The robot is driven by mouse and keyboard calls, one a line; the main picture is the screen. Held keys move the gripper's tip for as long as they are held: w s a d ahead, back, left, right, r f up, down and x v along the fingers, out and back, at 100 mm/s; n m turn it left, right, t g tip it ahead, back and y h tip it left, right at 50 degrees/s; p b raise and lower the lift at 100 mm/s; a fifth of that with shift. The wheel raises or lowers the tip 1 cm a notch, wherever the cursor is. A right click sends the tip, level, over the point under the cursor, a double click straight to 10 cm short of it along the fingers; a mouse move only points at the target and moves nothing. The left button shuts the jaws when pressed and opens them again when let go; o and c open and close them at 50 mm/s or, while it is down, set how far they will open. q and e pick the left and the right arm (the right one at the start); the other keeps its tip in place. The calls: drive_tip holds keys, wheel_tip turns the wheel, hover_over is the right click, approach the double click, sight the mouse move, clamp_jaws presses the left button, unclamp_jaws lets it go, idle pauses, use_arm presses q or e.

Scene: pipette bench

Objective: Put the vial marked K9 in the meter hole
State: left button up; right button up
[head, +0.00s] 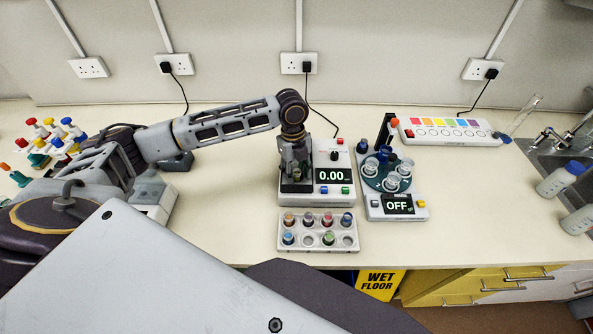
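The meter (344,161) is a white box with a display reading 0.00. My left gripper (296,177) points down over the dark left part of the meter, where it covers the hole. Its fingers are small and dark here, so I cannot tell whether they hold a vial. A white vial rack (318,247) stands in front of the meter. It holds several vials with coloured caps, and two front-row holes look empty. The K9 mark is not readable on any vial, so I cannot tell which one is K9. My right gripper is not in view.
A device with a round teal holder (371,183) and a display reading OFF stands right of the meter. Behind it lies a colour-strip panel (440,140). Pipettes on a stand (55,140) are at the left. A sink (570,140) and bottles (560,180) are at the right.

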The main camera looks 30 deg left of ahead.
use_arm(q)
drive_tip(key=shift+s+f, duration=0.15)
drive_tip(key=shift+f, duration=0.1)
drive_tip(key=shift+a+r+b, duration=0.1)
drive_tip(key=shift+r+b, duration=0.2)
drive_tip(key=shift+r, duration=0.35)
wheel_tip(320, 180, up, 12)
drive_tip(key=w+a, duration=0.1)
drive_tip(key=shift+b, duration=0.35)
idle(0.7)
